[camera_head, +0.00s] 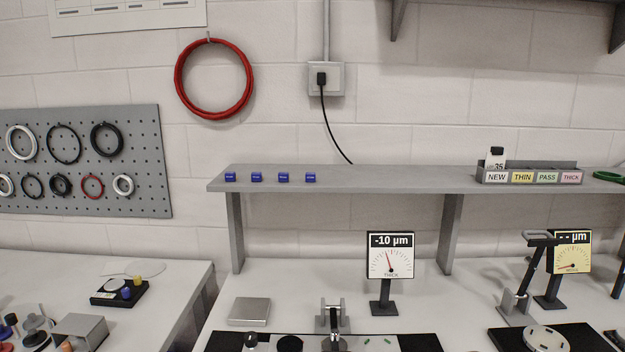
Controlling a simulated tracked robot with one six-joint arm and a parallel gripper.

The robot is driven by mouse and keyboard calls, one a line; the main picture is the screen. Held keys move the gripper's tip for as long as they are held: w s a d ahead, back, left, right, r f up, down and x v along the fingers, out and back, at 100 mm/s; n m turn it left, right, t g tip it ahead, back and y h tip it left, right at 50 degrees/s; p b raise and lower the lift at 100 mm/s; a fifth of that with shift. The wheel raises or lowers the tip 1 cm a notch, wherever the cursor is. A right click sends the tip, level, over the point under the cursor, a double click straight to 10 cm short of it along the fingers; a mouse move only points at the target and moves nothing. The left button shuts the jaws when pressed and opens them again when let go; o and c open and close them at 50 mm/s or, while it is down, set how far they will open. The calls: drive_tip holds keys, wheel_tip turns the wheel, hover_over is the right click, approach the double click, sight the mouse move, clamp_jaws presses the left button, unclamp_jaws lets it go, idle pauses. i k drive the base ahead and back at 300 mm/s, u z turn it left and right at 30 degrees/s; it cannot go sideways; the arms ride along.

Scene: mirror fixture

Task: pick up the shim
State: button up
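I cannot tell for certain which thing is the shim. A small white piece with a dark top and "35" on it (496,160) stands upright in the NEW compartment of a grey labelled rack (529,166). Small green and dark pieces (367,341) lie on a pale surface at the bottom edge, too small to make out. Several small blue blocks (283,177) sit in a row on the shelf. My gripper does not show in this view.
A grey shelf (400,181) spans the bench. A gauge (390,258) reads -10 µm; another (572,253) shows dashes. A metal block (249,311) lies at left, with a metal fixture (333,316) nearby. A black lever fixture (533,275) stands right. A gap separates the left table (90,265).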

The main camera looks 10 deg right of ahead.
sight(310, 177)
drive_tip(key=k, duration=1.3)
drive_tip(key=u, duration=0.3)
drive_tip(key=i, duration=0.8)
drive_tip(key=u, duration=0.55)
drive_tip(key=i, duration=0.8)
drive_tip(key=u, duration=0.15)
